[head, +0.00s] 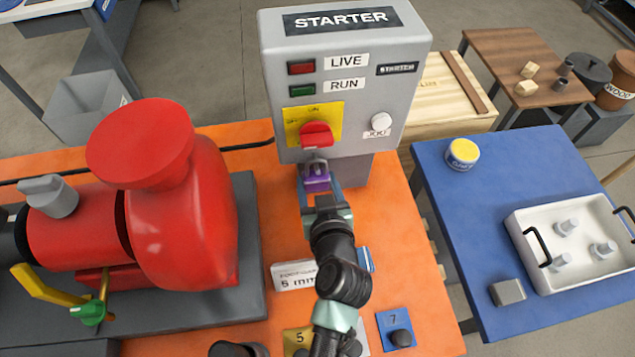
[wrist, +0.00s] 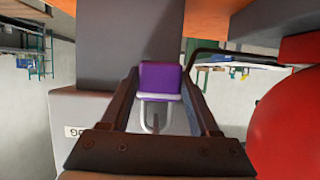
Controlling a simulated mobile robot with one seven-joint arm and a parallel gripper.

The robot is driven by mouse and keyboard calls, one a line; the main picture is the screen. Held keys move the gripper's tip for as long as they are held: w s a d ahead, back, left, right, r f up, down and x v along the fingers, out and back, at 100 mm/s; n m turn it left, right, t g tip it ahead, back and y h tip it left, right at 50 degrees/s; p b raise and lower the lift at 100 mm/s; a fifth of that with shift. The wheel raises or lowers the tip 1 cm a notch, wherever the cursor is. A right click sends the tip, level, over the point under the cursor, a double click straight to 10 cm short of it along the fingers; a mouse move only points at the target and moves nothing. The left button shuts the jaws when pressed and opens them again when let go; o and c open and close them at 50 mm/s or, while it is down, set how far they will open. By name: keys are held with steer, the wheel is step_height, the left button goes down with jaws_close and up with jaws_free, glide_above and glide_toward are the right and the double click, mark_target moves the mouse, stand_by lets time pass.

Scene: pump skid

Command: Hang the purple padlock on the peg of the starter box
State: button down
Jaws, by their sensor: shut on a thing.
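The purple padlock (head: 316,184) is between the fingers of my gripper (head: 320,196), just below the red switch handle (head: 316,134) on the starter box (head: 345,60). The wrist view also shows the padlock (wrist: 160,80) between both fingers of my gripper (wrist: 160,98), its pale shackle (wrist: 155,118) pointing toward the box. In the head view the shackle stands upward, close under the handle. The peg is not clearly visible; I cannot tell whether the shackle is around it.
The red pump (head: 185,215) stands left of my arm on the orange skid (head: 265,235). A blue table (head: 470,205) at right bears a white tray (head: 522,225) and a yellow-topped tin (head: 462,154). Numbered plates lie near my arm.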

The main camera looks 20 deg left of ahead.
stand_by(0.3)
steer(key=shift+c, duration=0.2)
jaws_free()
steer(key=shift+s+d, duration=0.1)
steer(key=b+v, duration=0.2)
steer(key=v, duration=1)
steer(key=shift+s+d+r, duration=0.15)
steer(key=shift+s+d, duration=0.05)
steer(key=shift+s, duration=0.05)
